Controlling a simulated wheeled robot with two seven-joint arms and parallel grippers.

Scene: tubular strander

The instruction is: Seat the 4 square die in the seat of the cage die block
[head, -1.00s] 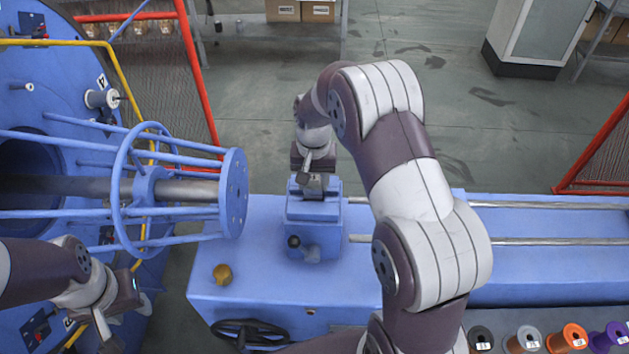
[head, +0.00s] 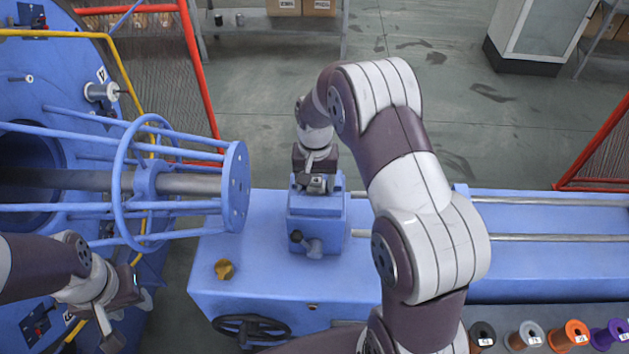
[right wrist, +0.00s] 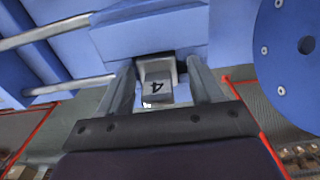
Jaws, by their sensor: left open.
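The 4 square die (right wrist: 157,90) is a small grey block with a black 4 on its face, between the fingers of my right gripper (right wrist: 160,72) in the right wrist view. In the head view my right gripper (head: 316,182) is low at the top of the blue cage die block (head: 317,222), shut on the die. A dark opening in the block (right wrist: 150,35) shows just behind the die. How far the die is inside the seat is hidden. My left gripper (head: 128,318) is open and empty at the lower left.
The blue cage with its round end plate (head: 235,187) stands close left of the block; the plate also shows in the right wrist view (right wrist: 295,60). A brass knob (head: 224,270) and a dark handwheel (head: 250,328) are in front. Rails (head: 540,237) run right. Several spools (head: 570,336) stand lower right.

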